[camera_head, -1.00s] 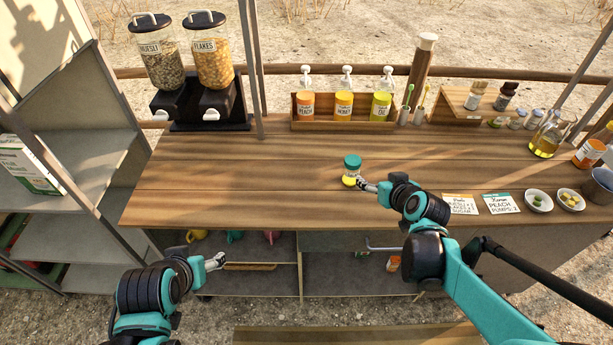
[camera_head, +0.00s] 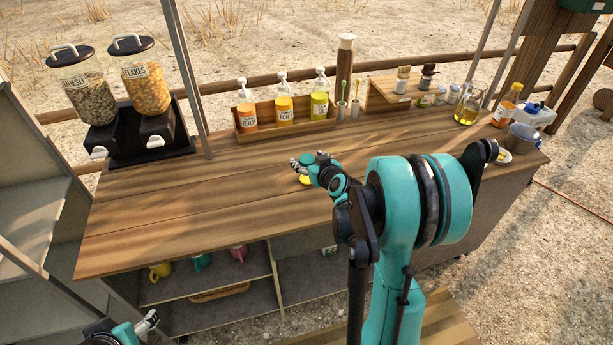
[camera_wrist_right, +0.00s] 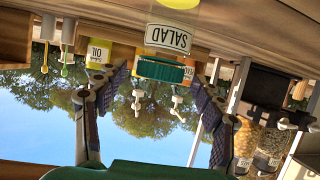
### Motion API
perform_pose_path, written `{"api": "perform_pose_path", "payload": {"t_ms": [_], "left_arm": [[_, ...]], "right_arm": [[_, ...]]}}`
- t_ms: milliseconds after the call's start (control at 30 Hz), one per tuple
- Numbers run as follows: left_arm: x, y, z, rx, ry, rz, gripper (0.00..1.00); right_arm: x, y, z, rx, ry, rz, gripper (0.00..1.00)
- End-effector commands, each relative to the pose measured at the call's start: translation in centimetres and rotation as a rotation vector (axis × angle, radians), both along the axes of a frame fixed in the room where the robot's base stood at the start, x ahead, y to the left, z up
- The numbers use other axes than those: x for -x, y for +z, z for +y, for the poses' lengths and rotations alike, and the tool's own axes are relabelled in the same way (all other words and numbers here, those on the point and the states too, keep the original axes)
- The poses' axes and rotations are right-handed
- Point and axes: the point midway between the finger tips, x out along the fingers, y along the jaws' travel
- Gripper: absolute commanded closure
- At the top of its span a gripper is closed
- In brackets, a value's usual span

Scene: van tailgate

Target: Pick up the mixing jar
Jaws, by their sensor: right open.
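The mixing jar is a small clear jar with a dark green lid, a "SALAD" label and a yellow base. In the right wrist view, which looks upside down, the jar (camera_wrist_right: 167,42) stands on the counter with its lid between the open fingers of my right gripper (camera_wrist_right: 160,80). Gaps show beside the lid. In the head view only the yellow base of the jar (camera_head: 305,180) shows; my right gripper (camera_head: 299,164) hides the rest. My left gripper (camera_head: 148,322) is low at the bottom left, away from the counter; its finger state is unclear.
Muesli and flakes dispensers (camera_head: 142,85) stand at the counter's left end. A wooden rack (camera_head: 262,130) of pump bottles is behind the jar. A metal pot (camera_head: 522,138) and bottles are at the right. The counter (camera_head: 180,210) is clear left of the jar.

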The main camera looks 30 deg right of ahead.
Motion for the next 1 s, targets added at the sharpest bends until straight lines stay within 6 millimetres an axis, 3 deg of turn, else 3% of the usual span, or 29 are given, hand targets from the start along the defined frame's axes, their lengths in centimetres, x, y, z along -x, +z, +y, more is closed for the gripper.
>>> {"api": "perform_pose_path", "payload": {"t_ms": [100, 300, 567, 1000], "left_arm": [[-0.01, -0.52, 0.00, 0.000, 0.000, 0.000, 0.32], [-0.02, -0.37, 0.00, 0.000, 0.000, 0.000, 0.32], [-0.02, -0.37, 0.00, 0.000, 0.000, 0.000, 0.32], [-0.01, -0.03, 0.00, 0.000, 0.000, 0.000, 0.32]], "right_arm": [[-1.15, -0.55, -0.21, 0.000, -0.001, -0.001, 0.31], [-1.18, -0.40, -0.23, -0.001, -0.001, 0.000, 0.31], [-1.16, -0.41, -0.21, -0.001, -0.001, 0.000, 1.00], [-1.16, 0.16, -0.20, 0.000, -0.001, 0.000, 1.00]]}}
